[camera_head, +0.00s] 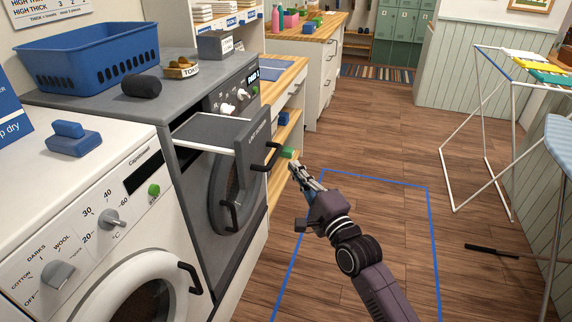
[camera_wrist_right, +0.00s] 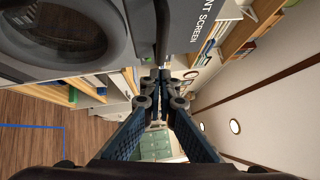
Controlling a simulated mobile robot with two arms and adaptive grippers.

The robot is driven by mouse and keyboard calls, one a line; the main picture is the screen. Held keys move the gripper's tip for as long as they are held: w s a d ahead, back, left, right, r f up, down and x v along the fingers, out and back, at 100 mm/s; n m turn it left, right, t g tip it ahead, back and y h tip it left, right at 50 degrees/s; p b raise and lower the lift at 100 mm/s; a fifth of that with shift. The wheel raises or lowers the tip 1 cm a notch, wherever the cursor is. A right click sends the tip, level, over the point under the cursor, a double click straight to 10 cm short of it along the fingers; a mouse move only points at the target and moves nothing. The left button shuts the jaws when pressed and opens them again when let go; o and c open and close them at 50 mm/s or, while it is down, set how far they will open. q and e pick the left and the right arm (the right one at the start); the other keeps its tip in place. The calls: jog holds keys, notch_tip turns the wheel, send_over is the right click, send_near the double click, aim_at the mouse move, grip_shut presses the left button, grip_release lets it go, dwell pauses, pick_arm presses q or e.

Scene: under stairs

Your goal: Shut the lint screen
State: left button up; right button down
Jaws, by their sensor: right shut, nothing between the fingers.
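The lint screen (camera_head: 252,138) is a grey drawer-like unit that sticks out from the front of the grey dryer (camera_head: 190,78). Its front panel carries lettering and a black bar handle (camera_head: 267,157). In the right wrist view its labelled panel (camera_wrist_right: 195,22) fills the top middle. My right gripper (camera_head: 300,172) is shut and empty, in front of the panel and just right of and below the handle, apparently apart from it. The closed fingertips show at the middle of the right wrist view (camera_wrist_right: 163,78). My left gripper is not in view.
The dryer's round door (camera_head: 232,195) is below the screen. A white washer (camera_head: 90,215) stands at the left. A blue basket (camera_head: 90,55) and a dark roll (camera_head: 141,86) sit on the dryer. A drying rack (camera_head: 485,130) stands at the right. The wooden floor between is clear.

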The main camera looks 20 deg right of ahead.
jog(key=shift+w+a+r, duration=0.15)
jog(key=shift+w+a, duration=0.2)
jog(key=shift+a, duration=0.3)
jog(key=shift+w+a+r, duration=0.1)
jog(key=shift+w+a, duration=0.2)
jog(key=shift+a, duration=0.3)
